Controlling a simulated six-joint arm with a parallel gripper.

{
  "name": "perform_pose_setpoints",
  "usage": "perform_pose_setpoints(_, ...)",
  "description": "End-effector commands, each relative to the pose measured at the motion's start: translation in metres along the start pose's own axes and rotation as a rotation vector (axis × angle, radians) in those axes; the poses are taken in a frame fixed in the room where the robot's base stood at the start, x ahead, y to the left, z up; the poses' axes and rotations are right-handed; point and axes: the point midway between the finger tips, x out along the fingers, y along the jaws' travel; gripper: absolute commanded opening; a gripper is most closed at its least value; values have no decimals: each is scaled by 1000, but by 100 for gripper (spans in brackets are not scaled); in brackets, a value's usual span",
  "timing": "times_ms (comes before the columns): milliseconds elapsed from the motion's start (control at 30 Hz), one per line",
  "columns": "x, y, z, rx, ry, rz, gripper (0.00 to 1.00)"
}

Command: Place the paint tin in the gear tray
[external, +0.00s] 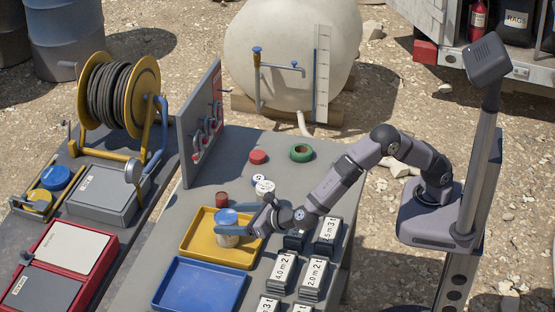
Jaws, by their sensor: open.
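A tin with a blue top and a pale body (228,240), which looks like the paint tin, stands upright in the yellow tray (189,246). My gripper (222,221) reaches in from the right, low over this tray. Its fingers are open, one on the far side and one on the near side of the tin. I cannot tell whether they touch it. The near finger hides part of the tin's body. A blue tray (200,285) lies empty in front of the yellow one. No readable label shows which tray is the gear tray.
Several black blocks with white labels (315,272) stand right of the trays. A small red can (221,199), white discs (264,187), a red disc (258,157) and a green ring (301,153) sit farther back. An upright panel (205,115) edges the table's left side.

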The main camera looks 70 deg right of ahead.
Motion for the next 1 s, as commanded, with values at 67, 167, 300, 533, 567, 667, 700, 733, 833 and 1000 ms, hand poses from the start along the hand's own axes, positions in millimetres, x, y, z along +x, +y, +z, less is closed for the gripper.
perform_pose_setpoints(67, -16, 1, -1, 0, 0, 3, 74)
perform_pose_setpoints(167, -32, 1, 0, 0, -1, 4, 74)
perform_pose_setpoints(300, -49, 0, -1, 0, 0, 1, 74)
perform_pose_setpoints(533, -61, 0, -1, 0, 1, 0, 74)
perform_pose_setpoints(567, -61, 0, 0, 0, 1, 0, 74)
perform_pose_setpoints(667, -62, 0, 0, 0, 1, -1, 74)
perform_pose_setpoints(700, -62, 0, 0, 0, 1, -1, 74)
perform_pose_setpoints(733, -62, 0, 0, 0, 1, -1, 74)
perform_pose_setpoints(833, -61, 0, 0, 0, 1, 0, 74)
perform_pose_setpoints(1000, -61, -2, 0, 5, 3, -3, 74)
